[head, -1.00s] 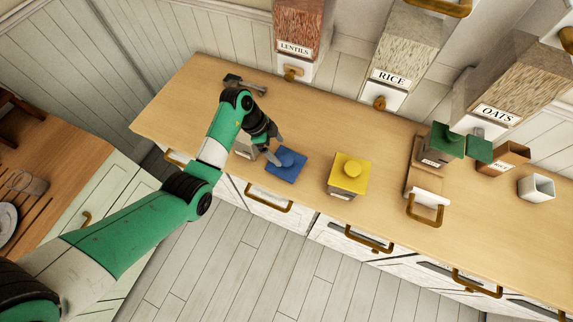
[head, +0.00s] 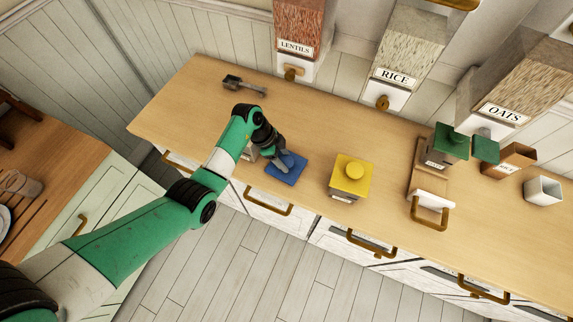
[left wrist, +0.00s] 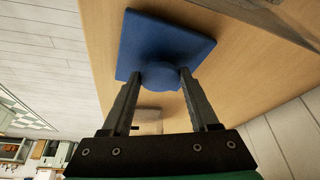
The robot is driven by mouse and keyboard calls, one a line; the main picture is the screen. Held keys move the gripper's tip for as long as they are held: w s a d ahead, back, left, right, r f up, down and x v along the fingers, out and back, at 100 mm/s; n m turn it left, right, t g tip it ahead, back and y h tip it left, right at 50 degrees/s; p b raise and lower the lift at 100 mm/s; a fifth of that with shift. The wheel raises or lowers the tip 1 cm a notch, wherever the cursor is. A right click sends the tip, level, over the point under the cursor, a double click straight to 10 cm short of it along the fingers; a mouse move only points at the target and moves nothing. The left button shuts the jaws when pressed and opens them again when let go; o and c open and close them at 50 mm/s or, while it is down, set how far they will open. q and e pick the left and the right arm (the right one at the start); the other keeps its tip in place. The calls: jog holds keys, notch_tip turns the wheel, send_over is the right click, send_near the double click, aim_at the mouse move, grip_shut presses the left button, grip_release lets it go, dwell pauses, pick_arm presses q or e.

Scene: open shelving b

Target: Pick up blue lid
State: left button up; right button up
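The blue lid (head: 292,176) is a square plate with a round knob. It lies flat on the wooden counter near the front edge, left of the yellow-lidded canister. It also fills the upper middle of the left wrist view (left wrist: 145,48), knob (left wrist: 162,77) toward the gripper. My left gripper (head: 277,163) is over the lid from above left. In the left wrist view its two fingers (left wrist: 160,86) are apart, one on each side of the knob; whether they touch it I cannot tell. My right gripper is not in view.
A canister (head: 249,151) stands partly hidden behind my left arm. The yellow-lidded canister (head: 349,178) is to the right. Farther right are a green-lidded canister (head: 447,149), a brown box (head: 508,158) and a white cup (head: 543,191). A dark scoop (head: 243,85) lies at the back left.

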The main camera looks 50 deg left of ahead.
aim_at(290, 162)
pick_arm(q)
jog(key=c, duration=0.7)
jog(key=shift+r+p, duration=0.35)
jog(key=shift+r, duration=0.3)
notch_tip(290, 162, up, 3)
jog(key=shift+s+f+p, duration=0.1)
jog(key=shift+p, duration=0.65)
jog(key=s+d+r+p, duration=0.1)
jog(key=s+r+p, duration=0.1)
jog(key=s+r, duration=0.1)
jog(key=s+d+r+p, duration=0.2)
jog(key=s+r+p, duration=0.1)
jog(key=s, duration=0.2)
jog(key=s+d+r+p, duration=0.2)
jog(key=s+r, duration=0.1)
jog(key=s, duration=0.1)
jog(key=shift+s, duration=0.4)
